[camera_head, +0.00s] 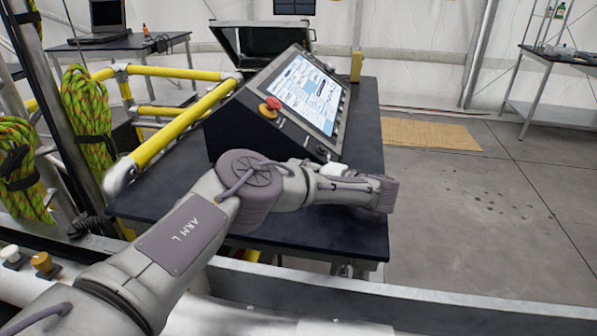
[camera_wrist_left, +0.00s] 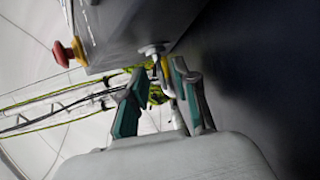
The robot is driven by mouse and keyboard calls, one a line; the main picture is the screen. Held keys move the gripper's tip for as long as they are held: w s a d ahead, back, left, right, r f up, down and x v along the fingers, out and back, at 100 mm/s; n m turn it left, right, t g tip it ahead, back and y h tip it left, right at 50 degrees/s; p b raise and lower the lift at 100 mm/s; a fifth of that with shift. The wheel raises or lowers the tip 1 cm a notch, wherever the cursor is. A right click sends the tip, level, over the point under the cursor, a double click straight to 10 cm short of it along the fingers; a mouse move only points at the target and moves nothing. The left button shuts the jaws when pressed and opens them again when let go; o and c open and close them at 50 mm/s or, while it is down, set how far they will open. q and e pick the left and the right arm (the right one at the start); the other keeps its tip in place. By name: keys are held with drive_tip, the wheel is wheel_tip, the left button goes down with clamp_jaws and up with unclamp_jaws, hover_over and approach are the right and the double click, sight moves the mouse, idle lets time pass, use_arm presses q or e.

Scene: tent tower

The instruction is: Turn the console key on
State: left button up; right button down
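The dark console (camera_head: 240,125) stands on a table, with a lit screen (camera_head: 308,90) and a red emergency-stop button (camera_head: 270,107). In the left wrist view, a silver key switch (camera_wrist_left: 152,49) sits on the console's face (camera_wrist_left: 125,25), to the right of the red button (camera_wrist_left: 64,53). A small key-like piece hangs at the switch; its turn position is too small to tell. My left gripper (camera_wrist_left: 160,70) is open, its green-and-grey fingers apart just below the switch. Whether they touch the key, I cannot tell. My right gripper is not in view.
Yellow railings (camera_head: 185,120) run along the console's left side. Green ropes (camera_head: 88,105) hang at the far left. An open case (camera_head: 262,40) stands behind the console. The dark tabletop (camera_head: 365,130) is clear to the console's right.

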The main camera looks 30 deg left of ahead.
use_arm(q)
drive_tip(key=shift+f, duration=0.1)
drive_tip(key=d, duration=0.4)
drive_tip(key=s+d+r, duration=0.1)
drive_tip(key=d, duration=0.6)
drive_tip(key=shift+s+d+r, duration=0.15)
drive_tip(key=shift+s+d, duration=0.15)
drive_tip(key=shift+d, duration=0.1)
